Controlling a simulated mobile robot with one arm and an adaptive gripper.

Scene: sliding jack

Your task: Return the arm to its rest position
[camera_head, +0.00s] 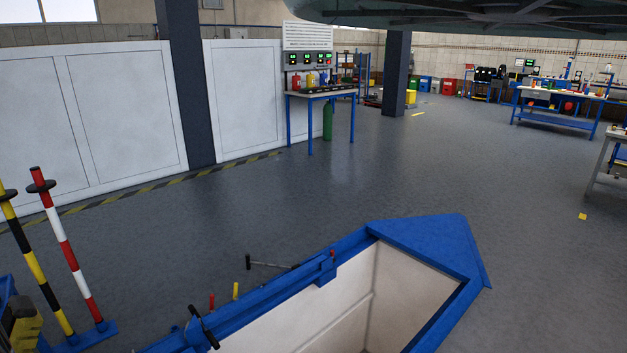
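No part of my arm or gripper can be made out in the head view, so its pose and finger state are hidden. A blue-framed pit (425,236) with pale inner walls lies in the foreground. A blue rail (268,302) runs along its left edge. A black T-shaped handle (270,264) sticks out at the rail's far part, and a second black handle (204,327) stands nearer. Small red and yellow levers (236,291) show beside the rail.
Striped posts (66,245) stand at the left. A large dark underside (480,18) hangs overhead at the top right. A blue-legged table (320,94) stands by the back wall, and workbenches (560,95) stand at the far right. The grey floor between is mostly clear.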

